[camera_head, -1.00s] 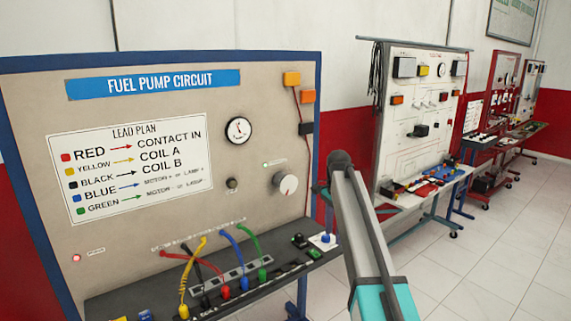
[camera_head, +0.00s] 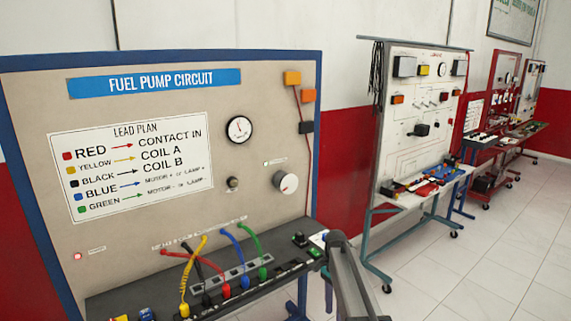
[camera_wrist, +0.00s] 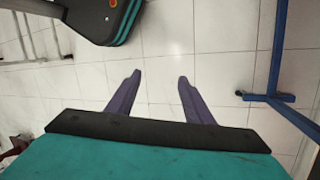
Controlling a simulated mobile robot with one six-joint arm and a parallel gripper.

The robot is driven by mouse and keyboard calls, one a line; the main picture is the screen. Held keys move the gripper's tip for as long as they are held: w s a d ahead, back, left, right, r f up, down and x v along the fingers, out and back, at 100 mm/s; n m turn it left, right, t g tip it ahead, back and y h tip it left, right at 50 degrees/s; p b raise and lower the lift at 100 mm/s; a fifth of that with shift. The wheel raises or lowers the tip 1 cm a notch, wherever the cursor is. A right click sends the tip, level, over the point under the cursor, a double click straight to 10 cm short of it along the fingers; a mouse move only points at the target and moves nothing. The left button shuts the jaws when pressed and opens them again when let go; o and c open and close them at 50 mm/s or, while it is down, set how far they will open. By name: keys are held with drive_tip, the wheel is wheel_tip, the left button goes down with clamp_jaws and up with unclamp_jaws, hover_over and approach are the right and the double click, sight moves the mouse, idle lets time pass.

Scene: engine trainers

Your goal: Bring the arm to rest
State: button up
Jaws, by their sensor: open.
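My gripper (camera_wrist: 158,82) is in the wrist view, its two purple fingers spread apart with only floor tiles between them. It is open and empty. In the head view part of my arm (camera_head: 355,280) shows at the bottom, right of the trainer's shelf; the gripper itself does not show clearly there. The fuel pump circuit trainer (camera_head: 255,90) stands at the left with its dial gauge and lead plan card. Red, yellow, black, blue and green leads (camera_head: 225,275) are plugged along its shelf.
A second trainer bench (camera_head: 425,135) stands to the right, and red trainers (camera_head: 510,100) stand farther back. The tiled floor (camera_head: 480,250) is clear at the right. In the wrist view a blue stand foot (camera_wrist: 278,98) lies on the floor at the right.

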drive_tip(key=s+f+n+g, duration=0.3)
drive_tip(key=s+f, duration=1.8)
drive_tip(key=s, duration=0.2)
drive_tip(key=s+f+n, duration=0.3)
drive_tip(key=s+n, duration=0.2)
drive_tip(key=s, duration=0.6)
drive_tip(key=s+f+n+t, duration=0.1)
drive_tip(key=s+f+n, duration=0.3)
drive_tip(key=s, duration=0.7)
drive_tip(key=shift+f+n, duration=0.3)
drive_tip(key=shift+n, duration=0.6)
